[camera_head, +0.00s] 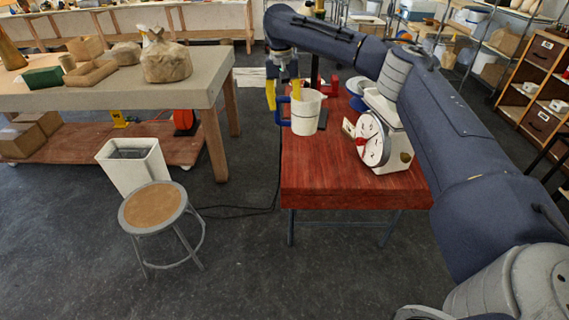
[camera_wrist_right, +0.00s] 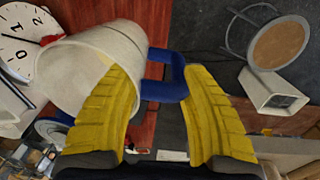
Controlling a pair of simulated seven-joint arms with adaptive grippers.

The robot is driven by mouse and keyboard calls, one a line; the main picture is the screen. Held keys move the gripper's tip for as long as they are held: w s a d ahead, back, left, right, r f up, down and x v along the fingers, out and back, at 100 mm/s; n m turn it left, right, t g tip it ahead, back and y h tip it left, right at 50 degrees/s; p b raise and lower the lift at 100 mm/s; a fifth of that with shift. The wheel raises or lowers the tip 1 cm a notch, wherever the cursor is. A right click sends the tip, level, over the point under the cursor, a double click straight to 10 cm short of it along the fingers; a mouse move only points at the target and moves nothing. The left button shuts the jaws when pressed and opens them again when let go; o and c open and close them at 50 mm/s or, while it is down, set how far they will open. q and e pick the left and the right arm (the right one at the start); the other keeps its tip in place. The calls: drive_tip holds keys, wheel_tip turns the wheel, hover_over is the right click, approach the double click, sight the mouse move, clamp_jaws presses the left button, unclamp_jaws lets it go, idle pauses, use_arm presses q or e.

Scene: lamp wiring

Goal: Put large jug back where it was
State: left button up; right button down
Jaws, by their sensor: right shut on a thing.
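The large jug (camera_head: 306,112) is white with a blue handle (camera_head: 283,111). In the head view it is upright at the left edge of the red table (camera_head: 340,185). My right gripper (camera_head: 283,97) has yellow fingers and is at the jug's handle side. In the right wrist view the jug (camera_wrist_right: 85,70) is at the left, and its blue handle (camera_wrist_right: 163,85) lies between the fingers of the gripper (camera_wrist_right: 165,105). The gripper is shut on the handle. Whether the jug touches the table is unclear. My left gripper is not in view.
A white scale with a round dial (camera_head: 373,140) stands on the red table right of the jug. A stool (camera_head: 153,207) and a white bin (camera_head: 134,166) stand on the floor at left, by a workbench (camera_head: 190,92).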

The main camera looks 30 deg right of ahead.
wheel_tip(320, 180, down, 19)
idle(0.8)
drive_tip(key=shift+f, duration=0.2)
drive_tip(key=c, duration=0.8)
unclamp_jaws()
drive_tip(key=shift+o, duration=0.2)
